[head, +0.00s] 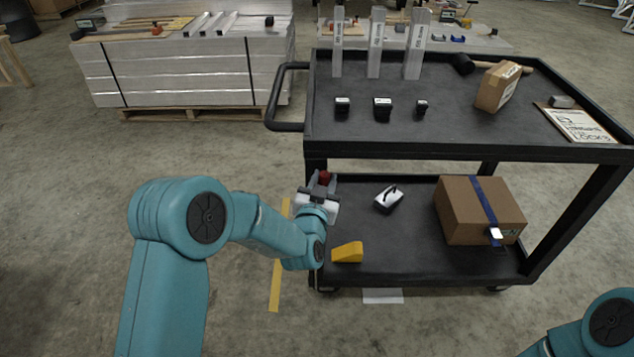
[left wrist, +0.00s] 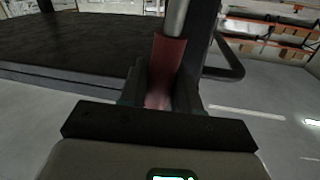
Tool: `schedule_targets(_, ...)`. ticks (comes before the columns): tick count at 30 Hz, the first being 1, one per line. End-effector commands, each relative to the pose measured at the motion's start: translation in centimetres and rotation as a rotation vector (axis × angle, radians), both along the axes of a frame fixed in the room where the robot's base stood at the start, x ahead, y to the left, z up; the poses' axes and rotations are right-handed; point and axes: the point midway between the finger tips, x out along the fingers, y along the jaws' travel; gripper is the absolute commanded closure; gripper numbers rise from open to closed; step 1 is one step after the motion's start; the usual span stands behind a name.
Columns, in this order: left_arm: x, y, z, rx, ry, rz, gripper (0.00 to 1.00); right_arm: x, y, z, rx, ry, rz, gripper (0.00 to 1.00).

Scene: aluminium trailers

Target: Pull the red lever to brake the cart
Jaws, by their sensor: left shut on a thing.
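The black two-shelf cart (head: 400,155) stands in front of me, with its push handle at its upper left. The red lever (head: 324,177) is at the cart's left end, just below the top shelf. In the left wrist view the red lever (left wrist: 165,65) has a red grip on a metal rod and sits between my fingers. My left gripper (head: 321,183) is shut on the red grip. Its fingers hide part of the lever in the head view. My right gripper is out of view; only part of my right arm shows at the lower right.
The lower shelf holds a yellow wedge (head: 348,252), a small white-and-black item (head: 388,198) and a cardboard box (head: 480,208). The top shelf bears metal posts (head: 376,45), small black blocks and a small box (head: 498,86).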

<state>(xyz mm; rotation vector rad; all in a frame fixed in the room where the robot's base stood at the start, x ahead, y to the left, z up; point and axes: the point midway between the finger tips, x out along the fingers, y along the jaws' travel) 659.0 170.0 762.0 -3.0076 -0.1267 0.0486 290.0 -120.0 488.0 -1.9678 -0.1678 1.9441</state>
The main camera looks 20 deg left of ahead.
Motion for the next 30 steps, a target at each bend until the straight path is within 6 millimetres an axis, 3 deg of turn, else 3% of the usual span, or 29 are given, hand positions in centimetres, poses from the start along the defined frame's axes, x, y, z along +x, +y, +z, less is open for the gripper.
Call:
schedule_targets(18, 2.0, -7.3, -3.3, 0.544, 0.157, -0.004, 1.00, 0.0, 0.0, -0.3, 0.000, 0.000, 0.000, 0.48)
schedule_targets(30, 2.9, -10.2, -7.0, 0.867, 0.250, -0.002, 1.00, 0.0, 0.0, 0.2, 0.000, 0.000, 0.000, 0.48)
